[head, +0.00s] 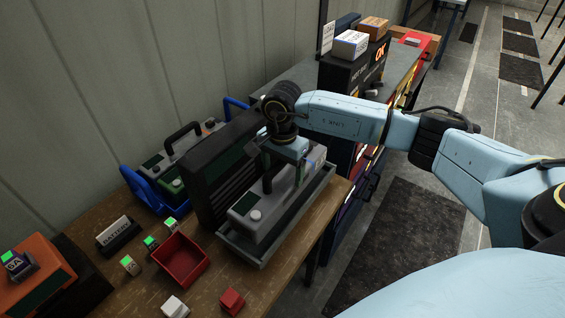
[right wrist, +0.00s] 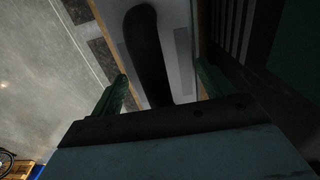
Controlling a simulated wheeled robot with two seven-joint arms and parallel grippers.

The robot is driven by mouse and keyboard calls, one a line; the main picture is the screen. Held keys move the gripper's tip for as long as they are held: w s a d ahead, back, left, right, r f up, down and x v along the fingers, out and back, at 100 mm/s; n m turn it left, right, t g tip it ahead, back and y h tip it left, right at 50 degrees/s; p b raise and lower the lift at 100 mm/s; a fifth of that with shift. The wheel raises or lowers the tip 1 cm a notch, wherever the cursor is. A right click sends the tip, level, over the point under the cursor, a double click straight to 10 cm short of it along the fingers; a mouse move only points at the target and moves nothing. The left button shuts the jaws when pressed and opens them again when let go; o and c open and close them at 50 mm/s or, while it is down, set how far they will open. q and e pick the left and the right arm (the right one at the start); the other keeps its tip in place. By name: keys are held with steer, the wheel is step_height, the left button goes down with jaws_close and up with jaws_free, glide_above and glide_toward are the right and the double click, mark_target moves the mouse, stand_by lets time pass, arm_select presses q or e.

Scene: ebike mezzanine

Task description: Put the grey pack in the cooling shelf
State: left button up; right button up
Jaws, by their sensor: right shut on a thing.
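The grey pack (head: 247,211), a long box with a dark green panel and a round knob on top, lies within a shallow grey tray (head: 262,262) on the wooden bench. A dark ribbed unit (head: 205,178) stands against the tray's left side; tray and unit look like the cooling shelf. My right gripper (head: 275,170) reaches down over the pack. In the right wrist view its fingers (right wrist: 163,92) are on both sides of the pack's black handle (right wrist: 143,45), and it is shut on it. Whether the pack's underside touches the tray is hidden. My left gripper is out of view.
Blue cradles (head: 143,190) with other handled packs stand behind the ribbed unit. A red bin (head: 180,262), small blocks, a battery sign (head: 115,232) and an orange pack (head: 35,283) are on the left. A dark box (head: 350,72) stands beyond my arm.

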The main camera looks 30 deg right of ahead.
mark_target(282, 176)
step_height(282, 176, down, 2)
steer(key=shift+w+f, duration=0.1)
steer(key=shift+f, duration=0.35)
steer(key=o, duration=1.6)
steer(key=shift+f, duration=0.35)
steer(key=o, duration=0.4)
steer(key=shift+s, duration=0.2)
steer(key=shift+r, duration=0.15)
step_height(282, 176, up, 12)
steer(key=shift+b, duration=0.5)
